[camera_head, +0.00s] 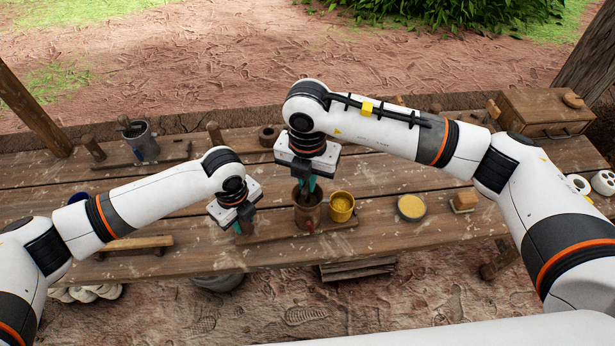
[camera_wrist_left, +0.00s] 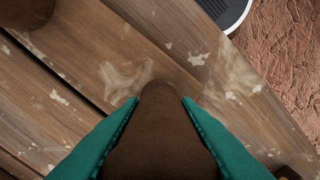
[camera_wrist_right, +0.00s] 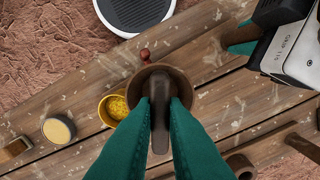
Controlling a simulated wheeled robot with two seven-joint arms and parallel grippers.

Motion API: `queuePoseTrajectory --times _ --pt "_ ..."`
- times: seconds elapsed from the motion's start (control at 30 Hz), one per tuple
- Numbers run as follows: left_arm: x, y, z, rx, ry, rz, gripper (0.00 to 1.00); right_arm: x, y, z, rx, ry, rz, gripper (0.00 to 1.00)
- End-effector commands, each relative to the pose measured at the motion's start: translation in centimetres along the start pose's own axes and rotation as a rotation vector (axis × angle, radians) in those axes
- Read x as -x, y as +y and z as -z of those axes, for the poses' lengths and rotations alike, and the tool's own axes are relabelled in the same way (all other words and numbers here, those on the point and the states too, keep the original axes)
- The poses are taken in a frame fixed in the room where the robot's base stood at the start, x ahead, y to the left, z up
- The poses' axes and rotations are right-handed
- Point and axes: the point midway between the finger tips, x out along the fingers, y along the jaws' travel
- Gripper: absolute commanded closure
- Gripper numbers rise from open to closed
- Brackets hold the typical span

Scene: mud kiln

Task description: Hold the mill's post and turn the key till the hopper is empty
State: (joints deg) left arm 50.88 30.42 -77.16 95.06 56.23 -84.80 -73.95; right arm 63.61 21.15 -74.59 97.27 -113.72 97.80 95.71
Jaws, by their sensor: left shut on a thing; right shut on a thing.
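The mill has a brown cup-shaped hopper (camera_head: 307,216) at the front middle of the table; its round rim also shows in the right wrist view (camera_wrist_right: 184,82). A small red knob (camera_wrist_right: 145,54) sticks out of its side. My right gripper (camera_head: 304,190) is shut on the dark upright key (camera_wrist_right: 160,100) above the hopper. My left gripper (camera_head: 241,226) is shut on the brown rounded post (camera_wrist_left: 160,130), left of the hopper. A yellow cup (camera_head: 341,208) with yellow grains stands beside the hopper. The key and fingers cover much of the hopper's inside, so its contents cannot be told.
A round tub of pale yellow stuff (camera_head: 411,207) and a small wooden block (camera_head: 464,201) stand to the right. A grey can (camera_head: 141,141) is at the back left. A wooden drawer box (camera_head: 545,113) stands at the back right. The table front is partly clear.

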Motion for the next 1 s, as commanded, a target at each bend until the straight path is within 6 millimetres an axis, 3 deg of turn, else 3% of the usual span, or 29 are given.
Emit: queuePoseTrajectory --times 0.4,0.43,0.57,0.87,1.0 --pt "0.0 -0.1 -0.1 -0.003 -0.001 0.002 1.0 0.1 -0.1 0.1 -0.008 0.003 0.003 1.0" --pt "0.0 -0.1 -0.1 -0.003 -0.001 0.002 1.0 0.1 -0.1 0.1 -0.008 0.003 0.003 0.85" --pt "0.0 -0.1 -0.1 -0.002 -0.001 0.002 1.0 0.1 0.0 0.1 -0.007 0.002 0.002 0.66" --pt "0.0 -0.1 -0.1 -0.001 -0.001 0.002 1.0 0.2 0.0 0.1 -0.006 0.001 0.001 0.66" --pt "0.0 0.0 0.0 -0.001 -0.001 0.001 1.0 1.7 -0.1 0.1 -0.005 0.002 0.004 0.66"
